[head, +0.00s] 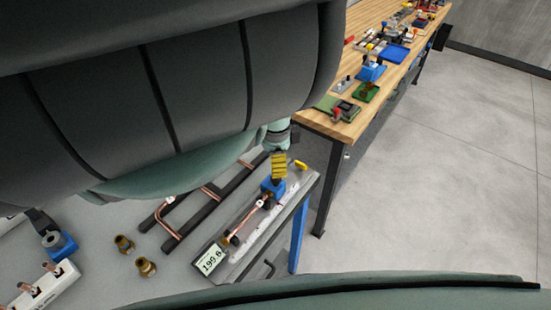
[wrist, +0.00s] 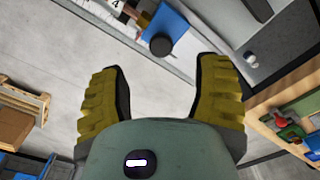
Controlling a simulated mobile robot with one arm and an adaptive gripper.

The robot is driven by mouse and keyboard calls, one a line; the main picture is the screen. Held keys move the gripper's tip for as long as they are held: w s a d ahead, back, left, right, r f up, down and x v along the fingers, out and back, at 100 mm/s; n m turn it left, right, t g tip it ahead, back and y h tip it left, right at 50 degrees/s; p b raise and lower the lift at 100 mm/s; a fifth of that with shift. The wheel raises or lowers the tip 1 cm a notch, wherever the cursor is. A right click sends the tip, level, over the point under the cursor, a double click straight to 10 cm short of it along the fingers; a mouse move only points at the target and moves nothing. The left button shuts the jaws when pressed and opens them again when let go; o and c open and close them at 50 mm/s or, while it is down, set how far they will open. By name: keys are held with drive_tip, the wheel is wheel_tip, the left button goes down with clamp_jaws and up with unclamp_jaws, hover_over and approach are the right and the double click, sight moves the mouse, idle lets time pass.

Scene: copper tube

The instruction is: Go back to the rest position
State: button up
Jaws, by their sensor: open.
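My gripper (head: 279,176) shows its yellow ribbed fingers near the right edge of the grey table (head: 100,243). In the wrist view my gripper (wrist: 160,68) is open, with bare floor and nothing held between its fingers. In the head view the fingers overlap the area just above a blue block (head: 272,187) on a measuring fixture. A copper tube (head: 250,217) lies along that fixture, beside a display (head: 210,260) reading about 199.6. The blue block also shows in the wrist view (wrist: 165,25), beyond the fingers. My arm hides much of the head view.
A dark rack (head: 190,226) with bent copper tubes stands left of the fixture. Two brass fittings (head: 146,266) stand in front of it. A wooden workbench (head: 345,122) with many parts stands at the back right. The floor (head: 440,190) right of the table is clear.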

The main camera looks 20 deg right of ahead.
drive_tip(key=shift+r, duration=0.25)
idle(0.4)
